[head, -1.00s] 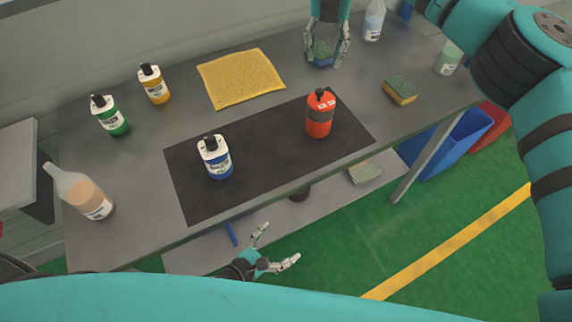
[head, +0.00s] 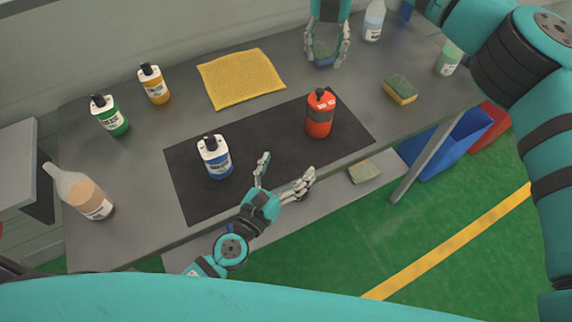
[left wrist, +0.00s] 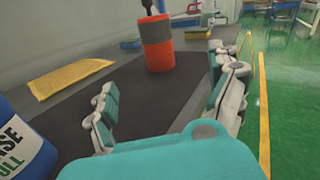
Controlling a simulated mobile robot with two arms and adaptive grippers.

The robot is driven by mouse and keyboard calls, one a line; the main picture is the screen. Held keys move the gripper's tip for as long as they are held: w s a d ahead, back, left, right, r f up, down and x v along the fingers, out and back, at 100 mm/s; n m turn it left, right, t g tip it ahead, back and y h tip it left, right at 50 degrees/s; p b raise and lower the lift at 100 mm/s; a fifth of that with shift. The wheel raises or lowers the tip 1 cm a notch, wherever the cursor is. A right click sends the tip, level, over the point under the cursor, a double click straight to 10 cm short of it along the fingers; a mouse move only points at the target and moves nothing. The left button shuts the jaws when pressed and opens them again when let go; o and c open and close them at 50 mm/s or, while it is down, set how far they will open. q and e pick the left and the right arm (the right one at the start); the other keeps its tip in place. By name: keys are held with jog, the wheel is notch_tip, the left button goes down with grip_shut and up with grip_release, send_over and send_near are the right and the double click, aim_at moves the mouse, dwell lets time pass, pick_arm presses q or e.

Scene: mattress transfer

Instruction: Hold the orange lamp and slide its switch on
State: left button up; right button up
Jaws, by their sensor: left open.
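The orange lamp (head: 319,118), with a black band and a dark top, stands upright on the right part of the black mat (head: 270,135). It also shows ahead in the left wrist view (left wrist: 157,43). My left gripper (head: 288,165) is open and empty at the mat's front edge, nearer than the lamp and a little left of it, with its fingers apart and not touching it. My right gripper (head: 327,62) hangs at the table's far side, fingers apart, over a blue and green sponge (head: 323,50). The lamp's switch is too small to make out.
A blue-label bottle (head: 214,160) stands on the mat, left of my left gripper. Green (head: 112,118) and yellow (head: 155,86) bottles, a yellow cloth (head: 240,78) and another sponge (head: 400,88) lie around. The mat between the blue-label bottle and lamp is clear.

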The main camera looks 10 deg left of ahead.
aim_at(314, 124)
pick_arm(q)
jog(key=shift+w+f+m, duration=0.2)
jog(key=shift+w+m, duration=0.3)
jog(key=shift+m, duration=0.1)
jog(key=shift+w, duration=0.3)
jog(key=x, duration=1.6)
jog(key=shift+w+d+f, duration=0.1)
jog(key=shift+w, duration=0.25)
